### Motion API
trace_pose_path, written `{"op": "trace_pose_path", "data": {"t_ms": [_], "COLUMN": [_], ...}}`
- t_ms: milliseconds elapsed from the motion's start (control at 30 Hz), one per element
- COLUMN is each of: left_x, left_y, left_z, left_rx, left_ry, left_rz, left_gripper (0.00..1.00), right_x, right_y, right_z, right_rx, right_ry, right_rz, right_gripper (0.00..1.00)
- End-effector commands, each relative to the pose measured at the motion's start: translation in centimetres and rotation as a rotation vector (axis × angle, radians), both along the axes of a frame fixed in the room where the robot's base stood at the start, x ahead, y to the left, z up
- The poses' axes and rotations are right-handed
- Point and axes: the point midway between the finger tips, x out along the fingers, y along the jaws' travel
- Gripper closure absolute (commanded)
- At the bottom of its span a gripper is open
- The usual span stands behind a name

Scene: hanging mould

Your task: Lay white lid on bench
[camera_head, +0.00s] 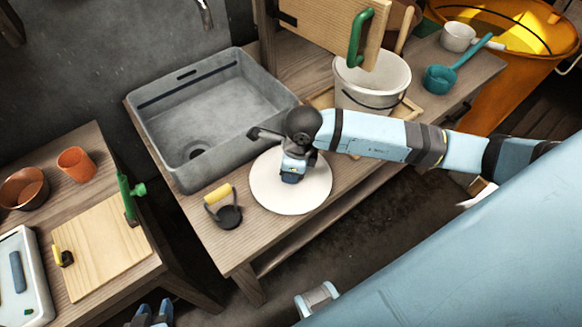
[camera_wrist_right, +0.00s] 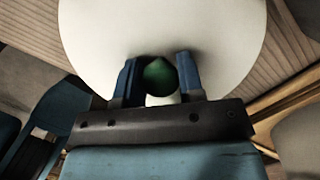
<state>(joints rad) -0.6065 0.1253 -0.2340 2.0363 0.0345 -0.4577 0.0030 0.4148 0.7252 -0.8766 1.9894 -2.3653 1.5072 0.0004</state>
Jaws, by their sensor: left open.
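The white lid (camera_head: 268,190) is a round disc over the wooden bench (camera_head: 233,250), in front of the sink; I cannot tell if it touches the bench. In the right wrist view the lid (camera_wrist_right: 90,35) fills the upper middle, with a green knob (camera_wrist_right: 160,77) on it. My right gripper (camera_head: 291,177) is above the lid's middle. In the wrist view its two fingers (camera_wrist_right: 158,75) stand either side of the knob; whether they press on it is unclear. My left gripper (camera_head: 152,314) is open and empty at the bottom left, away from the lid.
A grey sink (camera_head: 160,110) sits behind the lid. A black tool with a yellow handle (camera_head: 218,194) lies left of it. A white bucket (camera_head: 372,88) without a cover stands to the right, below a hanging board (camera_head: 325,22) with a green handle. A teal ladle (camera_head: 440,78) lies further right.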

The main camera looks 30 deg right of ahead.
Motion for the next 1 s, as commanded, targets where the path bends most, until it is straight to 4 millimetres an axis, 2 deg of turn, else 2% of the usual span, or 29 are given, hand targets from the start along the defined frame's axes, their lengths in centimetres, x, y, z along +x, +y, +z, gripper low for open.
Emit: {"op": "trace_pose_path", "data": {"t_ms": [33, 100, 467, 567, 800, 1000], "left_x": [0.0, 0.0, 0.0, 0.1, 0.1, 0.0], "left_y": [0.0, 0.0, 0.0, 0.0, 0.0, -0.1], "left_z": [0.0, 0.0, 0.5, 0.4, 0.3, 0.2], "left_rx": [0.0, -0.001, 0.0, 0.0, -0.001, -0.002], "left_ry": [0.001, 0.001, -0.003, -0.005, -0.003, -0.002], "left_rz": [0.0, 0.001, 0.0, 0.0, 0.002, 0.002], "left_gripper": [0.57, 0.57, 0.57, 0.57, 0.57, 0.57], "right_x": [0.0, 0.0, 0.0, -0.1, -0.5, -0.9], "right_y": [0.0, 0.0, 0.0, -0.2, -0.8, -1.2], "right_z": [0.0, 0.0, 0.6, 1.9, 7.1, 10.6], "right_rx": [0.0, 0.0, 0.0, 0.0, 0.0, 0.0], "right_ry": [0.0, 0.0, 0.0, -0.003, -0.005, -0.003], "right_rz": [0.0, 0.0, 0.0, 0.001, 0.001, 0.002], "right_gripper": [0.54, 0.4, 0.4, 0.4, 0.4, 0.4]}}
